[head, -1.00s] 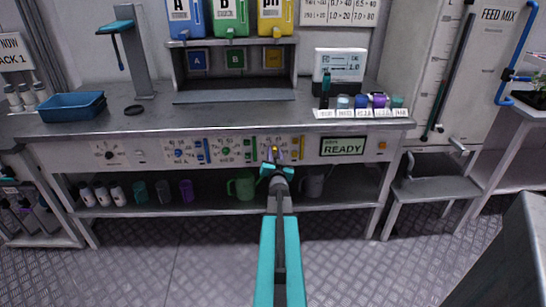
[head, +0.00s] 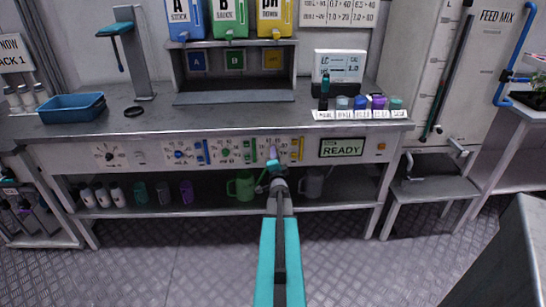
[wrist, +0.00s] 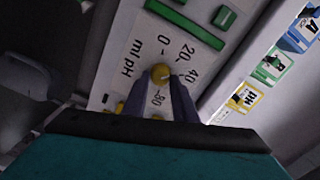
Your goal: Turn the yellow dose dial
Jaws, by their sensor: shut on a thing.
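The yellow dose dial (wrist: 160,74) sits on the bench's white front panel, marked "ml pH" with numbers around it. In the wrist view my gripper (wrist: 163,90) is shut on the dial, with a dark finger on each side of it. In the head view my gripper (head: 273,160) is at the panel and hides most of the dial.
Blue (head: 179,151) and green (head: 227,152) dials sit on the panel to the left. A yellow vertical bar (head: 296,149) and a READY display (head: 342,147) are to the right. A green jug (head: 241,187) stands on the shelf below.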

